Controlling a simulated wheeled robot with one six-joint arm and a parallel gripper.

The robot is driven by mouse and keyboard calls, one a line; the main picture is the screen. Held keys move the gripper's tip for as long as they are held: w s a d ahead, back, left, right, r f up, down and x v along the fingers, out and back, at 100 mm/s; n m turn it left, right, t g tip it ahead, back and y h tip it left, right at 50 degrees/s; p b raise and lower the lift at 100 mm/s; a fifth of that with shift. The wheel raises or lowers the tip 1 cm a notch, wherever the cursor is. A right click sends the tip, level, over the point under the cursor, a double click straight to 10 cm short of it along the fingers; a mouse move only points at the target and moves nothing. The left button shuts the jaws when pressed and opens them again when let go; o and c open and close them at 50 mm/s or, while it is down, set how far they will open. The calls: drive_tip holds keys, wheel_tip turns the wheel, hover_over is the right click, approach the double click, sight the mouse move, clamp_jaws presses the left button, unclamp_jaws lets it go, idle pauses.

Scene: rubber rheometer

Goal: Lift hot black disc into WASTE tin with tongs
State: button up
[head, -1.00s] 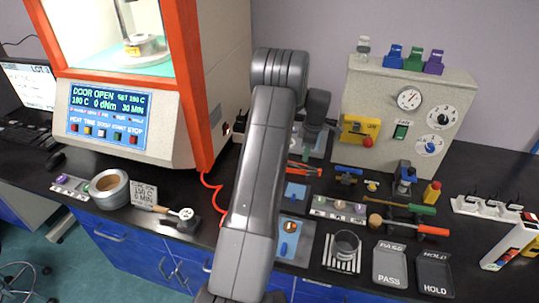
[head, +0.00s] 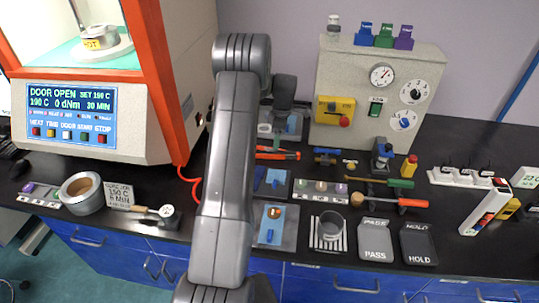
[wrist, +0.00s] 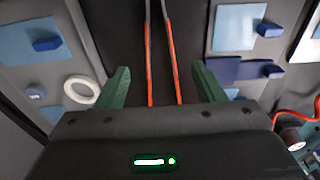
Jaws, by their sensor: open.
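The tongs are two thin orange-red arms (wrist: 150,75) running between my fingers in the wrist view; in the head view orange-red handles (head: 280,155) show just below my wrist. My gripper (wrist: 162,82) has its two green fingers apart, one on each side of the tong arms, with gaps to both. In the head view its fingers are hidden behind my wrist. The rheometer (head: 90,112) stands at left with its door open and a metal piece marked HOT (head: 98,42) inside. I cannot make out the black disc. No WASTE label is readable; a metal cup (head: 328,228) stands on a striped mat.
Trays marked PASS (head: 375,252) and HOLD (head: 418,255) lie at the front right. A panel box with dials (head: 345,95) stands behind. A round ring-shaped container (head: 82,195) is front left. Hand tools (head: 385,183) lie right of the tongs.

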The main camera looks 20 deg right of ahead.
drive_tip(key=f+b, duration=0.1)
drive_tip(key=f, duration=0.1)
drive_tip(key=f+b, duration=0.1)
drive_tip(key=f, duration=0.2)
drive_tip(key=f+b, duration=0.2)
drive_tip(key=shift+w+a+f, duration=0.2)
drive_tip(key=shift+a, duration=0.1)
drive_tip(key=c, duration=0.7)
wheel_tip(320, 180, up, 12)
drive_tip(key=p, duration=0.5)
drive_tip(key=shift+p, duration=0.3)
